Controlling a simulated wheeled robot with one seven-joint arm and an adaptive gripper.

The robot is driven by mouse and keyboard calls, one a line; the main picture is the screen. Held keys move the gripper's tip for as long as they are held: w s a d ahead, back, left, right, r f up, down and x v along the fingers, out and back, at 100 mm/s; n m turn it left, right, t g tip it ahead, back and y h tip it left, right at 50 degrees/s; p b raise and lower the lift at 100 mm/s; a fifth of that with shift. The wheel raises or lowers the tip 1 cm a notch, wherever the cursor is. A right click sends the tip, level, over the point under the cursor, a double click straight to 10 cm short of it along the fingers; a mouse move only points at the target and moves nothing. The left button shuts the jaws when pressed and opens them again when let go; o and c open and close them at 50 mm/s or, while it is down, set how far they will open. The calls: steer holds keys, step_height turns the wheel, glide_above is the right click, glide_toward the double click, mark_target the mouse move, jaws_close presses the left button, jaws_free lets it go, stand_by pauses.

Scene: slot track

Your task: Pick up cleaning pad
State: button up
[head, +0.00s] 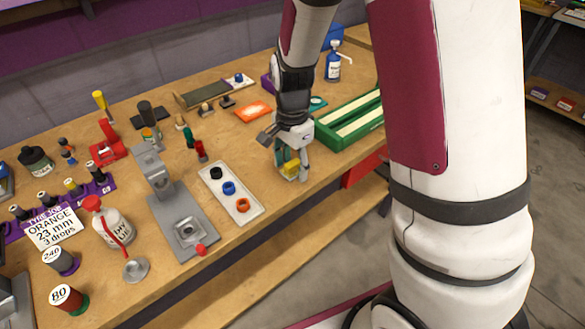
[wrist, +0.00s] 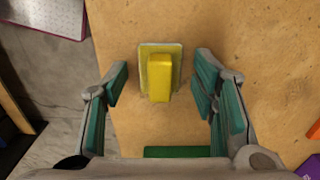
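The cleaning pad (wrist: 160,74) is a yellow block on a thin, paler flat base, seen in the wrist view near the table edge. It lies between and a little beyond my open fingertips in that view, with a gap on both sides. In the head view the yellow pad (head: 291,168) shows partly between the fingers of my gripper (head: 291,174). My gripper points down over it; in the wrist view the teal-lined fingers (wrist: 158,88) are spread wide and hold nothing. I cannot tell the exact height of the fingertips above the table.
A white tray (head: 217,193) with black, blue and orange rings lies left of my gripper. A green slotted track (head: 349,122) lies to the right. A grey press (head: 165,190) stands further left. The wooden table (wrist: 255,40) is bare around the pad; its edge is close by.

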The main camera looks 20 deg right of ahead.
mark_target(293, 164)
steer(key=c, duration=0.8)
steer(key=shift+r, duration=0.1)
steer(key=shift+r, duration=0.4)
step_height(293, 164, up, 3)
steer(key=shift+s+f, duration=0.1)
steer(key=s+r+p, duration=0.1)
steer(key=s+p, duration=0.5)
steer(key=s, duration=0.9)
steer(key=shift+s+r, duration=0.2)
steer(key=shift+s, duration=0.2)
